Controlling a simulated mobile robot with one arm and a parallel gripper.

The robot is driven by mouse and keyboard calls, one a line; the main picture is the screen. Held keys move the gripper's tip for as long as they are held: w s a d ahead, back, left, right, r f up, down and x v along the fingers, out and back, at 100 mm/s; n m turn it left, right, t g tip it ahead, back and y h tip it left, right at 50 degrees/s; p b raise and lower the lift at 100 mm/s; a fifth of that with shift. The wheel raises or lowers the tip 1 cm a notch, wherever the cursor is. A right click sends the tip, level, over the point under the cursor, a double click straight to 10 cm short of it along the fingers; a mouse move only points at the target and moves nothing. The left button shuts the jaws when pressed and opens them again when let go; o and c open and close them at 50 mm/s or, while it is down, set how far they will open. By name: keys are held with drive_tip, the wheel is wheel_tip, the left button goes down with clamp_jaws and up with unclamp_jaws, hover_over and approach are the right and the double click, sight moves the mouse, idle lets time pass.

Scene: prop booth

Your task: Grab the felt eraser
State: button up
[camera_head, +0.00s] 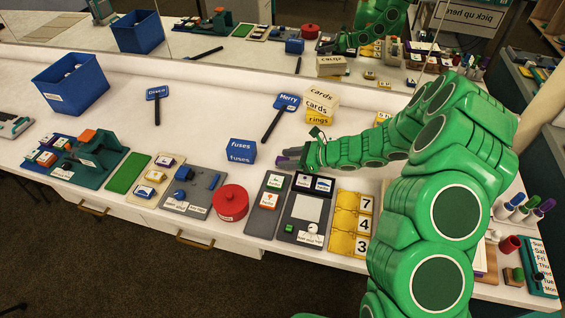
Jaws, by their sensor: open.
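A small brown and dark green block (513,276), which looks like the felt eraser, sits at the right front of the counter, below a red cup (509,244). It is small in view, so I cannot be sure what it is. My green arm reaches leftward across the counter. My gripper (288,159) is open at the middle of the counter, beyond the dark panels and right of the blue fuses box (241,151). It is far to the left of the block, and nothing shows between its fingers.
A teal day board (541,268) stands right of the block, with several markers (518,208) behind. Yellow number cards (350,222), a red pot (230,203) and a blue bin (70,85) spread leftward. Stacked card boxes (321,102) stand behind my gripper. A mirror lines the back.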

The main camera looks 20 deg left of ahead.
sight(278, 158)
drive_tip(key=shift+x, duration=2.4)
drive_tip(key=shift+w, duration=0.15)
drive_tip(key=shift+c, duration=0.5)
drive_tip(key=c, duration=0.6)
